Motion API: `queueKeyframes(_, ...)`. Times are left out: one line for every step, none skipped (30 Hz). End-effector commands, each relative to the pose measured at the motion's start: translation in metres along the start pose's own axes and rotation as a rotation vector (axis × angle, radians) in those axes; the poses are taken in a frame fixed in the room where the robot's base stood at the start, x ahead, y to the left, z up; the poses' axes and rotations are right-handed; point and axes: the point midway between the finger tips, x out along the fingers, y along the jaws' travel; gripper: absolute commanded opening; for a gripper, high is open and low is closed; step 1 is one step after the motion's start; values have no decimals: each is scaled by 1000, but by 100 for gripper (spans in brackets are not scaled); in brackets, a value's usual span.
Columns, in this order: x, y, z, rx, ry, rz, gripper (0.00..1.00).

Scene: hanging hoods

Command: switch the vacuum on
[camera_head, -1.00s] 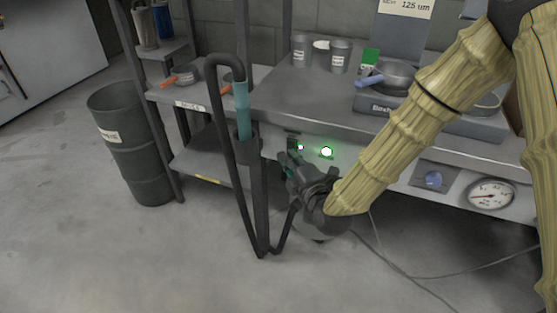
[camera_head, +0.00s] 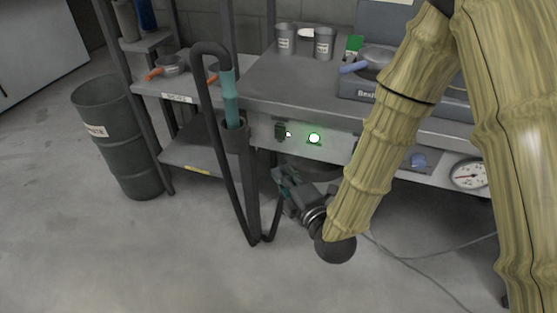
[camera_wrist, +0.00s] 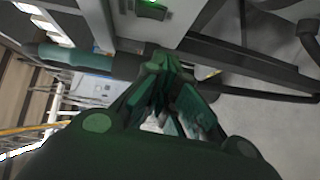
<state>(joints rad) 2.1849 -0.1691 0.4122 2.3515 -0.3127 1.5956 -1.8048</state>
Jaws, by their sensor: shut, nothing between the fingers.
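The vacuum hose (camera_head: 203,120) is black and loops down from a turquoise nozzle (camera_head: 230,95), which stands in a dark holder at the bench's corner. On the bench's front panel sit a small dark switch block (camera_head: 280,131) and a round, brightly lit green lamp (camera_head: 314,138) to its right. A smaller light shows beside the block. My gripper (camera_head: 279,174) is below the panel, apart from the switch block, shut and empty. The switch's exact position is too small to tell.
Pans and cups stand on the bench (camera_head: 275,85). A waste bin (camera_head: 118,150) stands at left. Cables cross the floor, which is otherwise open in front.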

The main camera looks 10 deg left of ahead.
Motion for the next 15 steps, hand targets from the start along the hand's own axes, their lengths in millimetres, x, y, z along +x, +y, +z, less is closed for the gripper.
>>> queueKeyframes(-8,-1,0,0,0,-2,0)
queueKeyframes(-11,-1,0,0,0,-2,0)
queueKeyframes(-16,-2,0,0,-1,-3,0)
queueKeyframes(-19,-3,1,0,-1,-2,0)
queueKeyframes(-22,-3,1,0,-2,-1,0)
queueKeyframes(-25,-3,1,0,-2,-1,0)
queueKeyframes(-27,-4,2,0,-3,-1,0)
queueKeyframes(-28,-4,2,1,-3,-1,0)
queueKeyframes(-30,-4,2,1,-3,0,0)
queueKeyframes(-31,-4,2,1,-4,0,0)
queueKeyframes(-31,-4,2,1,-4,1,0)
queueKeyframes(-32,-4,2,1,-4,1,0)
queueKeyframes(-32,-4,2,1,-4,1,0)
queueKeyframes(-32,-4,2,1,-4,1,0)
queueKeyframes(-32,-4,2,1,-4,1,0)
